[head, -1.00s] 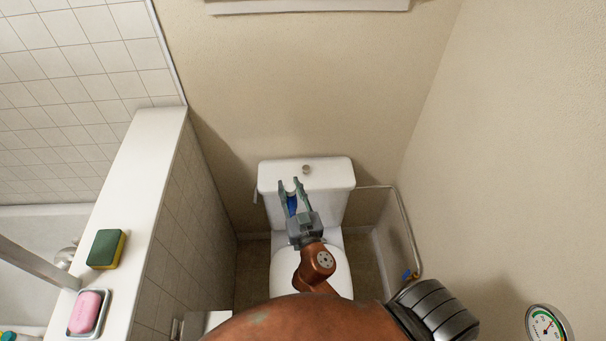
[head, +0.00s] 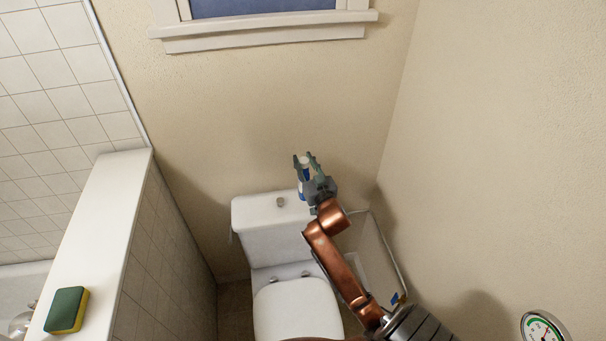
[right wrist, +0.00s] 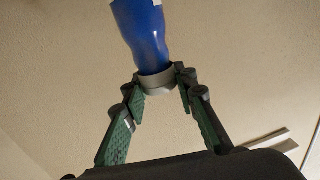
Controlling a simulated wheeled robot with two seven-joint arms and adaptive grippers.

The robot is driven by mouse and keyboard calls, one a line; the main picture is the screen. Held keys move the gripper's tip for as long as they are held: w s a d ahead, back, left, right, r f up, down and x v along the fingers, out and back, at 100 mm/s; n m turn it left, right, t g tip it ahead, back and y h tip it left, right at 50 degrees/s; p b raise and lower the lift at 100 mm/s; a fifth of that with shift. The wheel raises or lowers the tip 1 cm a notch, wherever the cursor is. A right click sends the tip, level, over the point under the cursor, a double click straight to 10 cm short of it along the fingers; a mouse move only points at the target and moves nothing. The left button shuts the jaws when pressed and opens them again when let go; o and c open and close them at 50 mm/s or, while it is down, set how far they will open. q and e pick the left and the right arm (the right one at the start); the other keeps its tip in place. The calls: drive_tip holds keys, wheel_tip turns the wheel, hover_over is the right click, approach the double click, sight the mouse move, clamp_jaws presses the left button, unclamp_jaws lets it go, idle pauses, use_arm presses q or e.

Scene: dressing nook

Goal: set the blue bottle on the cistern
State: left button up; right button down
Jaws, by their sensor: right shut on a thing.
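The blue bottle (head: 301,183) is between the fingers of my right gripper (head: 306,161), at the right end of the cistern in the head view. Its pale top shows between the fingertips. In the right wrist view the blue bottle (right wrist: 141,32) fills the top middle, and the fingers close on its grey collar (right wrist: 156,80). The white cistern (head: 252,213) stands against the back wall, with a round button on its lid. I cannot tell how far the bottle is above the lid. My left gripper is not in view.
The closed toilet seat (head: 297,312) is in front of the cistern. A tiled half wall with a white ledge (head: 103,200) stands to the left, bearing a green and yellow sponge (head: 67,310). A window sill (head: 265,38) is above.

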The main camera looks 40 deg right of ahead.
drive_tip(key=w+d+f+b, duration=0.1)
drive_tip(key=w+d+f, duration=0.2)
drive_tip(key=f, duration=0.5)
drive_tip(key=shift+d+f+b, duration=0.25)
drive_tip(key=shift+f+b, duration=0.1)
drive_tip(key=shift+w+f, duration=0.1)
drive_tip(key=shift+f, duration=0.05)
drive_tip(key=c, duration=1.6)
unclamp_jaws()
drive_tip(key=shift+f, duration=0.1)
drive_tip(key=v, duration=1.2)
drive_tip(key=shift+r+p, duration=0.25)
drive_tip(key=shift+p, duration=0.15)
